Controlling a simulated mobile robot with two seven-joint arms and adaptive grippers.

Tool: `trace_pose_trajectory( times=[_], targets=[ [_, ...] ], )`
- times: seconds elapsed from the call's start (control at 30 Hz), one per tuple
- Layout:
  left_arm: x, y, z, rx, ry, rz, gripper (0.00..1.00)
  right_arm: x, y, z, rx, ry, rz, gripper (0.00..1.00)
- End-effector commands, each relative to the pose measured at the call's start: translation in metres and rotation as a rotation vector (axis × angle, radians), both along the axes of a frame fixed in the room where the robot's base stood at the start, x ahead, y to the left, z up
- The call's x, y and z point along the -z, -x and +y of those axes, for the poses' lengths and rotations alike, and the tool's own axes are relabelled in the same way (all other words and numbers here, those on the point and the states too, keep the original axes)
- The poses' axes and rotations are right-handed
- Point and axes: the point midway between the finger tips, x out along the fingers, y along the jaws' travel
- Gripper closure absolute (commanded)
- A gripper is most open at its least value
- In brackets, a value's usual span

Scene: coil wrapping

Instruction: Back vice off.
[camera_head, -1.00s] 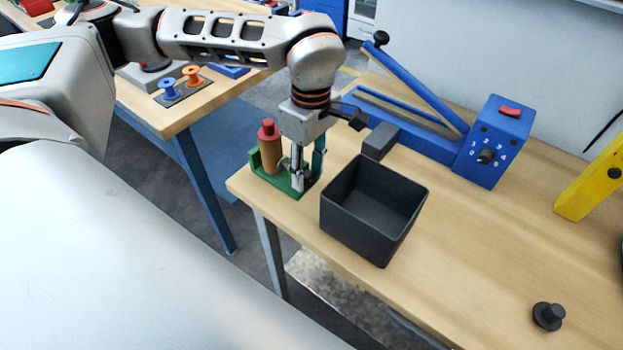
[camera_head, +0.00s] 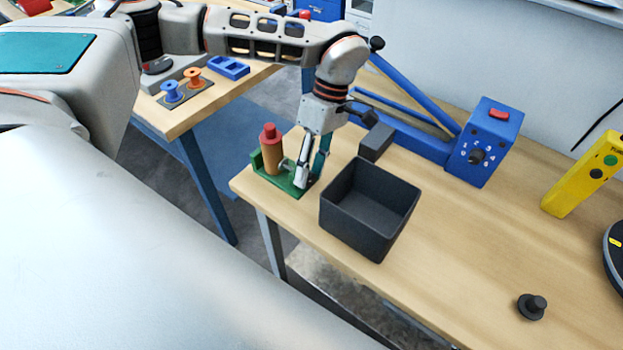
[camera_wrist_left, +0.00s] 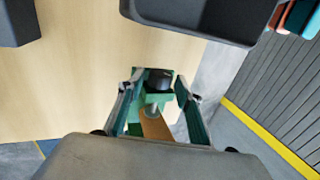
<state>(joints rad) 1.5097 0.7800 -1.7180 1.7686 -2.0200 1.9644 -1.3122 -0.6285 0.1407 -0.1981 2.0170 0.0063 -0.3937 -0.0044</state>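The small green vice (camera_head: 300,191) stands at the near left corner of the wooden bench. An upright copper-brown coil with a red top (camera_head: 271,158) sits at its left jaw. My left gripper (camera_head: 311,178) is low at the right, screw side of the vice, tilted, and partly hides it. In the left wrist view the fingers of my left gripper (camera_wrist_left: 157,108) are spread apart. The vice's green block, a grey screw (camera_wrist_left: 152,110) and a black knob (camera_wrist_left: 159,79) show between them. Contact cannot be told. My right gripper is not in view.
An open dark bin (camera_head: 368,208) stands just right of the vice, with a dark block (camera_head: 376,142) behind it. A blue lever machine (camera_head: 483,143) is further back. A black knobbed piece (camera_head: 532,306) lies front right.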

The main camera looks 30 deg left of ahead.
Motion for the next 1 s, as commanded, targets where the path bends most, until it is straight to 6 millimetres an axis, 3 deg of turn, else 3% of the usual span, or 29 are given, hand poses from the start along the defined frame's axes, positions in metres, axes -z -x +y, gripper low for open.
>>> trace_pose_trajectory(
  times=[0.23,0.27,0.33,0.37,0.57,1.0],
  targets=[
    [0.0,0.0,0.0,0.0,0.0,0.0,0.65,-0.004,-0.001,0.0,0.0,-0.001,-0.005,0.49],
    [0.0,0.0,0.0,0.0,0.0,0.0,0.68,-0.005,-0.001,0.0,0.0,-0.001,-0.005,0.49],
    [0.0,0.0,0.0,0.0,0.0,0.0,0.86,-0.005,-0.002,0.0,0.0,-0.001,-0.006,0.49],
    [0.0,0.0,0.0,0.0,0.0,-0.001,0.88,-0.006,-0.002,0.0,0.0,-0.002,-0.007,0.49],
    [0.0,0.001,0.0,0.002,0.002,-0.012,0.88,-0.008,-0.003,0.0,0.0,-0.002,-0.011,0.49],
    [0.0,0.008,0.001,0.002,0.025,-0.308,0.88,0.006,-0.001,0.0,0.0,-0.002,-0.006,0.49]
  ],
)
